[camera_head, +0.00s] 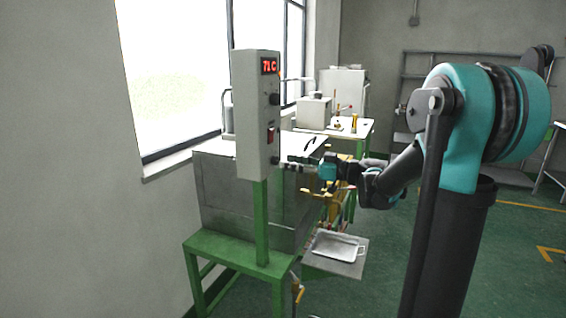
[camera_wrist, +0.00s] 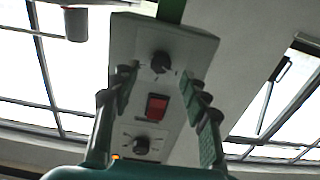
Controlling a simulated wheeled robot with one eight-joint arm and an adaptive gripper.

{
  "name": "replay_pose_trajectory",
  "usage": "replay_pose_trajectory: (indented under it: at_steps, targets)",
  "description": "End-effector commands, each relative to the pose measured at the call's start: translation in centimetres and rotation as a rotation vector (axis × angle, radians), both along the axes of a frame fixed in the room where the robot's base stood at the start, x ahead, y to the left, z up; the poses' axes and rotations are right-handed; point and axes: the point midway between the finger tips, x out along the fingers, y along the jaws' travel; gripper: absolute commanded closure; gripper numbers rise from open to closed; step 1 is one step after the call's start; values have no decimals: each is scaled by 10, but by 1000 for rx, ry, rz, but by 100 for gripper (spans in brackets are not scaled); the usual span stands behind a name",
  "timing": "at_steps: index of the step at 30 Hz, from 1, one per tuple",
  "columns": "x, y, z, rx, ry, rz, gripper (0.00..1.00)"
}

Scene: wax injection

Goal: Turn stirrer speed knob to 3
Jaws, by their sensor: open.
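A grey control box (camera_head: 257,120) stands on a green post and carries a red display reading about 71 C. In the head view it has an upper dark knob (camera_head: 275,99), a red switch (camera_head: 270,136) and a lower dark knob (camera_head: 275,160). My gripper (camera_head: 284,166) is level with the lower knob, close to the panel. The wrist view looks upside down: the lower knob (camera_wrist: 160,63) lies between the open fingertips (camera_wrist: 159,80), with no clear contact. The red switch (camera_wrist: 157,107) and upper knob (camera_wrist: 142,143) also show there. Labels and the knob's setting are too small to read.
A metal tank (camera_head: 225,190) on a green stand (camera_head: 215,245) is behind and below the box. A metal tray (camera_head: 337,246) sits lower right of it. A window (camera_head: 172,75) is at the left. Green floor (camera_head: 390,285) is open at the right.

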Motion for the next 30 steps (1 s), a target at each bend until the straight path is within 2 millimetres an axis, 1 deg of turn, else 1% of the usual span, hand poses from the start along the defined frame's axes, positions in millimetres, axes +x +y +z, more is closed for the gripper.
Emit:
replay_pose_trajectory:
  at_steps: [1, 3, 7, 11, 18, 27, 29, 30]
  targets:
    - [2, 8, 0, 0, 0, 3, 54]
    - [5, 16, 0, 0, 0, 3, 54]
    - [9, 26, 0, 0, 0, 1, 54]
    - [10, 29, 0, 0, 0, 1, 54]
    - [10, 29, 0, 0, 0, 0, 54]
    - [10, 29, 0, 0, 0, 0, 91]
    - [10, 29, 0, 0, 0, 0, 99]
    - [10, 29, 0, 0, 0, 0, 100]
